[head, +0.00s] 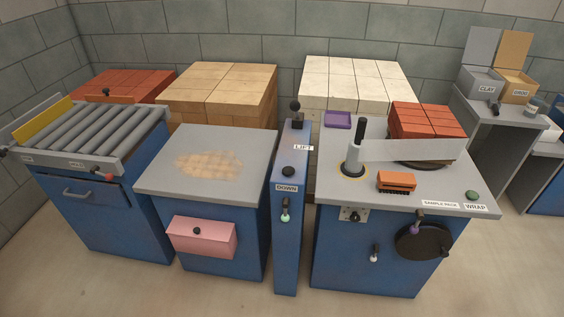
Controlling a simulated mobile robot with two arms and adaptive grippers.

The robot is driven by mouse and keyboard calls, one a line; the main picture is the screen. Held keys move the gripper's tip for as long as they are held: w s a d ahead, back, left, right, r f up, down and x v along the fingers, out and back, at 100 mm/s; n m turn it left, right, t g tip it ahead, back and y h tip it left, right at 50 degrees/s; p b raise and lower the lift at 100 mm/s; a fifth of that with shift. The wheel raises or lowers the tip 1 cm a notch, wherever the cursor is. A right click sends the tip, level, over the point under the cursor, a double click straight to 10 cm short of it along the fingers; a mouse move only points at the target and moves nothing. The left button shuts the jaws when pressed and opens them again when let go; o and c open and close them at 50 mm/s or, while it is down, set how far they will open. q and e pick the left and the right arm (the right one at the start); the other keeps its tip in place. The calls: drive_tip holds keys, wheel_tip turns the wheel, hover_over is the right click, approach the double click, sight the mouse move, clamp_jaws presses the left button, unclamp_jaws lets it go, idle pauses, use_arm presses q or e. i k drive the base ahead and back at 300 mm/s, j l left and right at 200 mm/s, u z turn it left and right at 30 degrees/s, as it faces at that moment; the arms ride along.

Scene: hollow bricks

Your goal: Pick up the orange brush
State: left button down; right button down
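The orange brush (396,181) lies on the grey top of the right-hand blue cabinet (455,193), near its front edge. It looks like a small block with a darker lower part. It sits in front of a grey strip and to the right of a black upright post. Neither of my grippers shows in the head view.
The black post (357,146) stands left of the brush, with a grey strip (415,150) behind it. Red bricks (427,121) stand on the turntable at the back. A purple tray (338,120) lies back left. A blue pedestal (289,215) stands left.

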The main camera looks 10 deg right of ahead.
sight(394, 182)
drive_tip(key=l+u, duration=0.35)
drive_tip(key=l, duration=1.45)
